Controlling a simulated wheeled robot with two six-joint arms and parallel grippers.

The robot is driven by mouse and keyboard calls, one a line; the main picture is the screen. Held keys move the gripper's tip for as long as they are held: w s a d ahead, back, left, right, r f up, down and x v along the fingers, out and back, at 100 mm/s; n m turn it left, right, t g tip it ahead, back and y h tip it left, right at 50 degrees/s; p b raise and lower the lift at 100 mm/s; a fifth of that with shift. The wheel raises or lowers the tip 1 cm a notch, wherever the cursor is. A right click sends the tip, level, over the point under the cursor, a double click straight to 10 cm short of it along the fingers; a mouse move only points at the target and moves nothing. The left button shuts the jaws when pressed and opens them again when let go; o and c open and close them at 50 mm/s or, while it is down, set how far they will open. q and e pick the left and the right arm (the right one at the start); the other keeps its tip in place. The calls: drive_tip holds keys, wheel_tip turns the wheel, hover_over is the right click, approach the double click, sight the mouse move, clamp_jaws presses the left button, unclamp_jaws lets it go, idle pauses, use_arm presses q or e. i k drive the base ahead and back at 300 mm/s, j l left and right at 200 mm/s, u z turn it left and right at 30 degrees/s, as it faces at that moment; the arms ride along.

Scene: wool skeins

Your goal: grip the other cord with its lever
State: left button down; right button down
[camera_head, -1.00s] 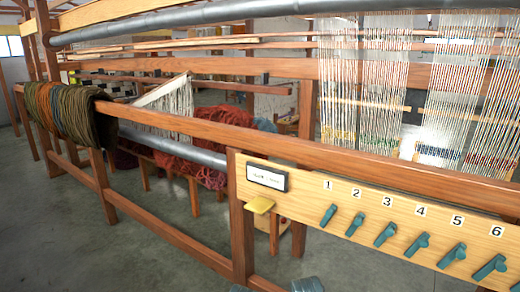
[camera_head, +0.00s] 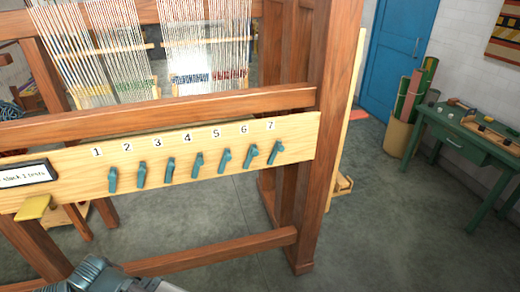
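A pale wooden board (camera_head: 75,181) on the loom's front rail carries several teal levers in a row, numbered 1 to 7. Lever 1 (camera_head: 112,180) is at the left and lever 7 (camera_head: 275,153) at the right. All hang down with a slight tilt. No cord that I can single out shows near the levers. A grey part of my arm shows at the bottom left. No gripper fingers are visible.
The wooden loom frame (camera_head: 160,123) with white warp threads (camera_head: 207,45) fills the left. At right are a green table (camera_head: 465,140) with small items, a bin of rolls (camera_head: 398,137) and a blue door (camera_head: 397,55). Grey floor between is clear.

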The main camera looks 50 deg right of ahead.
sight(277, 147)
drive_tip(key=z, duration=1.85)
